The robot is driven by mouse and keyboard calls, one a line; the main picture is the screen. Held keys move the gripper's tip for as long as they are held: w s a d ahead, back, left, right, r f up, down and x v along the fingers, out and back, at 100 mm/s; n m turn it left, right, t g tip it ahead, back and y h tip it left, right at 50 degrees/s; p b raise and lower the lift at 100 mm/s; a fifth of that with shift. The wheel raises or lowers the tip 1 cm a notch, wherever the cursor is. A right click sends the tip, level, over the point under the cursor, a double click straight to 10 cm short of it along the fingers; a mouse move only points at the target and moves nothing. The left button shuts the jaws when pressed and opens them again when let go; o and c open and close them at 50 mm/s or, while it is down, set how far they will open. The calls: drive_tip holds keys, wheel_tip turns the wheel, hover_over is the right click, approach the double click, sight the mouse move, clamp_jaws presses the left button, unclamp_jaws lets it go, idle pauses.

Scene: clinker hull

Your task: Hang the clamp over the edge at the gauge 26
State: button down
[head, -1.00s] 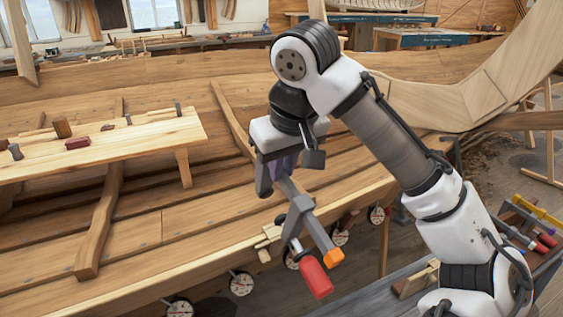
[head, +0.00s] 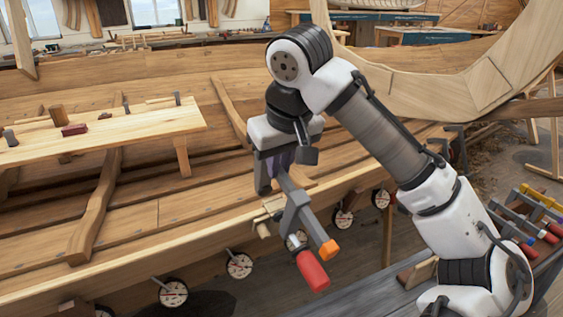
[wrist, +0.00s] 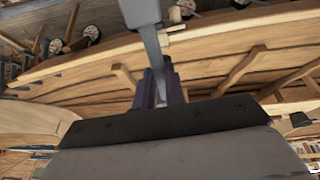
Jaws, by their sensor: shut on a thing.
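My gripper (head: 277,178) is shut on the clamp (head: 296,213), which has a grey bar, an orange pad and a red handle. The clamp hangs tilted, with its red handle low and toward the right, in front of the hull's upper edge (head: 215,235). I cannot tell whether it touches the edge. In the wrist view the grey clamp bar (wrist: 152,45) runs up from between the fingers (wrist: 160,88). Round dial gauges (head: 239,265) line the edge; one gauge (head: 291,242) is partly hidden behind the clamp. Their numbers are too small to read.
A small wooden block (head: 264,227) sits on the edge just left of the clamp. A plank bench (head: 150,130) with tools stands inside the hull at left. More clamps with coloured handles (head: 540,228) lie at the right. Hull ribs (head: 97,215) rise inside.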

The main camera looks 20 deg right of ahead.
sight(272, 203)
drive_tip(key=b+x, duration=0.1)
drive_tip(key=x, duration=0.2)
drive_tip(key=shift+w, duration=0.25)
drive_tip(key=shift+f+b, duration=0.45)
drive_tip(key=shift+b, duration=0.2)
drive_tip(key=shift+b+x, duration=1.1)
drive_tip(key=shift+x, duration=1.35)
drive_tip(key=shift+w+f, duration=0.2)
drive_tip(key=shift+f, duration=0.15)
drive_tip(key=shift+s, duration=0.1)
drive_tip(key=c, duration=1.4)
unclamp_jaws()
drive_tip(key=shift+o, duration=0.2)
drive_tip(key=shift+f, duration=0.1)
drive_tip(key=v, duration=1.4)
